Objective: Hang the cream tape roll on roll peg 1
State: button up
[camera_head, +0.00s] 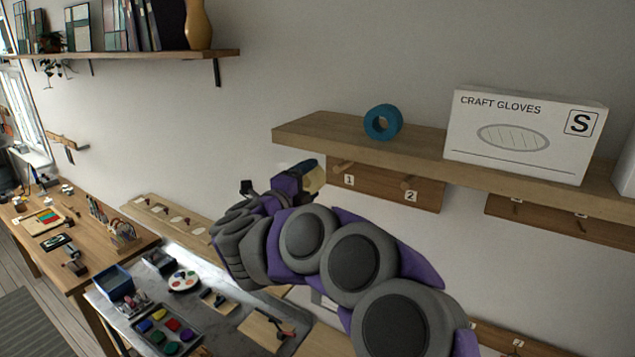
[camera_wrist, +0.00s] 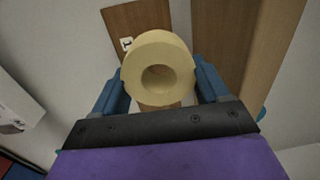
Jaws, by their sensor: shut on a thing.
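The cream tape roll (camera_wrist: 160,48) sits between the blue fingers of my gripper (camera_wrist: 160,80) in the wrist view, with its round hole facing the camera. My gripper is shut on it. In the head view the cream roll (camera_head: 315,177) shows partly, at the end of my purple gripper (camera_head: 292,186). Roll peg 1 (camera_head: 342,166) sticks out of the wooden board under the shelf, just right of the roll, above label 1. The wrist view shows label 1 (camera_wrist: 126,43) beside the roll. I cannot tell whether the roll touches the peg.
Roll peg 2 (camera_head: 408,183) is bare, to the right on the same board. A cluttered worktable (camera_head: 250,310) lies below.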

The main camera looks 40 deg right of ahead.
aim_at(323, 180)
jog(key=shift+a, duration=0.1)
jog(key=d+f, duration=0.1)
jog(key=d, duration=0.6)
jog(key=a, duration=0.3)
jog(key=a+b, duration=0.1)
jog(key=shift+a+r, duration=0.35)
jog(key=shift+a, duration=0.05)
jog(key=d, duration=0.3)
jog(key=shift+f+b, duration=0.15)
jog(key=shift+b, duration=0.15)
jog(key=shift+w+d+f+b, duration=0.1)
jog(key=shift+d+f+b, duration=0.15)
jog(key=shift+d, duration=0.9)
jog(key=shift+w+d+f+b, duration=0.15)
jog(key=shift+d+b, duration=0.1)
jog(key=shift+d, duration=0.85)
